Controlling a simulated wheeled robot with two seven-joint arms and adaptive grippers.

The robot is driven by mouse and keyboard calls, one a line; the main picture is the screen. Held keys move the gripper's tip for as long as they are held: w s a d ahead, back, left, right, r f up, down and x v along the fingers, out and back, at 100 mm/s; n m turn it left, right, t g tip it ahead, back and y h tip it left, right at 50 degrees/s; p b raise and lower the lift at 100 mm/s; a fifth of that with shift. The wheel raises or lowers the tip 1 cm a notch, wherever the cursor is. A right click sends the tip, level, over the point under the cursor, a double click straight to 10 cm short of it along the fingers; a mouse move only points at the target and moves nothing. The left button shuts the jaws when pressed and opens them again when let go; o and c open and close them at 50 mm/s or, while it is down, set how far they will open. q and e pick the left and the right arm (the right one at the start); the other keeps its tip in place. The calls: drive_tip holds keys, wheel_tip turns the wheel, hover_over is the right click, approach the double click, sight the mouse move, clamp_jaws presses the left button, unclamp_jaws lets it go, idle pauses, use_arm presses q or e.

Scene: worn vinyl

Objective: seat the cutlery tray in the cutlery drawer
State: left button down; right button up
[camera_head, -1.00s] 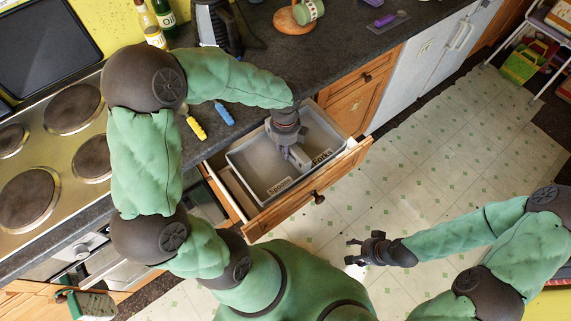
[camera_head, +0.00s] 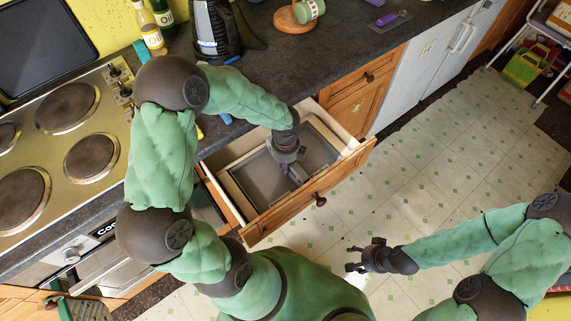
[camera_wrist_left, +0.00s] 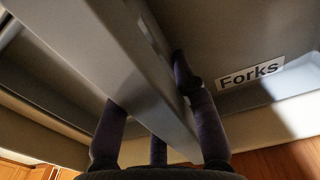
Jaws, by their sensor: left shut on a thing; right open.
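The grey cutlery tray (camera_head: 266,182) lies inside the open wooden cutlery drawer (camera_head: 335,182), low between its walls. Whether it rests flat on the bottom cannot be told. My left gripper (camera_head: 292,172) reaches down into the tray and is shut on its central divider. In the left wrist view the fingers (camera_wrist_left: 150,100) stand on both sides of the grey divider (camera_wrist_left: 122,52). A "Forks" label (camera_wrist_left: 250,74) shows on the tray there. My right gripper (camera_head: 366,258) is open and empty over the floor, right of the drawer.
A hob (camera_head: 70,140) is at left.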

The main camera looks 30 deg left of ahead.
use_arm(q)
drive_tip(key=shift+f, duration=0.1)
drive_tip(key=c, duration=1)
unclamp_jaws()
wheel_tip(320, 180, up, 12)
drive_tip(key=p, duration=0.4)
drive_tip(key=shift+p, duration=0.3)
